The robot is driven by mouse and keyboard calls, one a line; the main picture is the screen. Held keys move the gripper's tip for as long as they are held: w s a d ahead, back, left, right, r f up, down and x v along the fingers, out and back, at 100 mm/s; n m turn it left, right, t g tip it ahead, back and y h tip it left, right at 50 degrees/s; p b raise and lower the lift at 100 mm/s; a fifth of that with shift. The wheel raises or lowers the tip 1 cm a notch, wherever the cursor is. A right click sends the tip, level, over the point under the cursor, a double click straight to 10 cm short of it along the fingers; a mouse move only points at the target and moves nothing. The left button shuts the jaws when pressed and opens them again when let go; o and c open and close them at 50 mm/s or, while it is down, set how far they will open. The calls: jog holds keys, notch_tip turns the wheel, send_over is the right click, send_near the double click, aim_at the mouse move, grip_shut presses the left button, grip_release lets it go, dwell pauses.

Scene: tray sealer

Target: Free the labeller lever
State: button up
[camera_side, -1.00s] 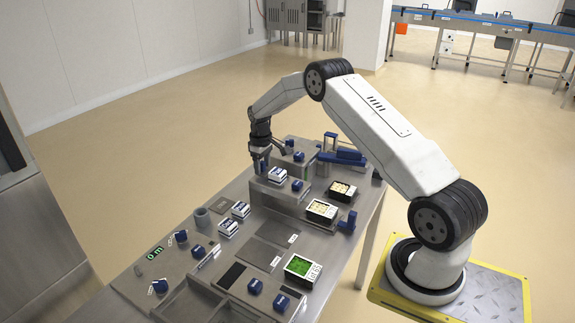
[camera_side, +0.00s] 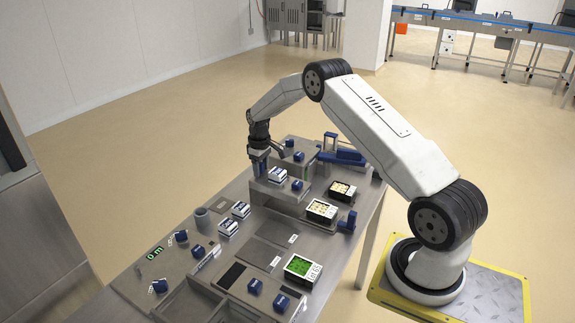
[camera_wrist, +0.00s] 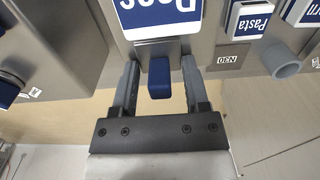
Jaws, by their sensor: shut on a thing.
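A blue lever handle (camera_wrist: 159,78) stands between my two fingers in the wrist view, just below a white and blue Peas label stack (camera_wrist: 160,15). I take it to be the labeller lever; its lower part is hidden. In the side view my gripper (camera_side: 259,170) points down at the left edge of the raised grey housing, beside the label stack (camera_side: 278,174). The fingers hide the handle there.
More label stacks (camera_side: 240,209) and a grey cup (camera_side: 202,217) stand to the left. Food trays (camera_side: 322,210) sit along the bench's right side. A blue clamp-like part (camera_side: 342,155) is behind. Blue blocks (camera_side: 297,186) stand close by.

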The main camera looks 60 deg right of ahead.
jog(key=shift+a, duration=1.1)
jog(key=o, duration=0.7)
jog(key=shift+c, duration=0.2)
jog(key=shift+r, duration=0.15)
jog(key=shift+r, duration=3.35)
